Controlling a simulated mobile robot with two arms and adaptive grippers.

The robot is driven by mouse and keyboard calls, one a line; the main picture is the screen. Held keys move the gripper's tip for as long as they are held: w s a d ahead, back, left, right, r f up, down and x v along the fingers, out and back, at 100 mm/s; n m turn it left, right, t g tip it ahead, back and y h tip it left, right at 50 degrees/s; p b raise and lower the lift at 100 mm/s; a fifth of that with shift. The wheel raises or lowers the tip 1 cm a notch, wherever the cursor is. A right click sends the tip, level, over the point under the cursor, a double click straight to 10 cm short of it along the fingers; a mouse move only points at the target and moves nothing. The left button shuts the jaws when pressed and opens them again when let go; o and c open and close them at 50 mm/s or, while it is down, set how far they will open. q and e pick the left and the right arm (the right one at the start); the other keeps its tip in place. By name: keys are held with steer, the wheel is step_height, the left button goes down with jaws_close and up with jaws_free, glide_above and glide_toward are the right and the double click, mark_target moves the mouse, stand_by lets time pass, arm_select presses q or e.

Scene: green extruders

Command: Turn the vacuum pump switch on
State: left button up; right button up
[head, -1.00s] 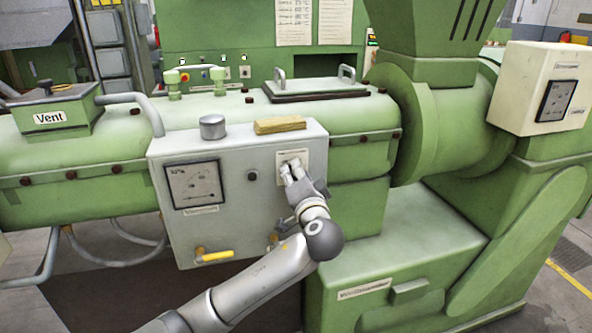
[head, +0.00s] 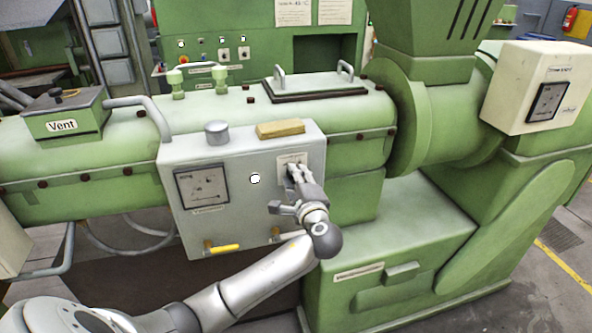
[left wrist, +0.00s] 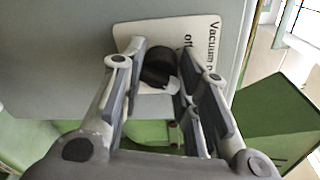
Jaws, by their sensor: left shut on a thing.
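The vacuum pump switch is a black rotary knob (left wrist: 158,68) on a white label plate (left wrist: 205,35); the plate reads "Vacuum p…" and "of…", partly hidden. In the head view the plate (head: 290,158) is at the upper right of the grey control box (head: 235,215), and my fingers cover the knob. My left gripper (head: 293,173) reaches the box from the front. In the left wrist view its fingers (left wrist: 157,75) stand on either side of the knob, shut on it. A round lamp (head: 255,179) left of the switch looks bright white. My right gripper is not in view.
The box carries a gauge (head: 202,187), a yellow-handled valve (head: 222,248), a grey cylinder (head: 216,132) and a tan block (head: 280,129) on top. The green extruder barrel (head: 130,150) runs behind it. A green base (head: 400,250) stands to the right.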

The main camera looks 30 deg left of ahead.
arm_select(q)
steer(key=shift+m+p, duration=0.5)
steer(key=shift+m, duration=0.1)
steer(key=shift+f, duration=0.1)
steer(key=o, duration=1)
steer(key=shift+d, duration=0.1)
steer(key=v, duration=1.2)
steer(key=shift+f, duration=0.1)
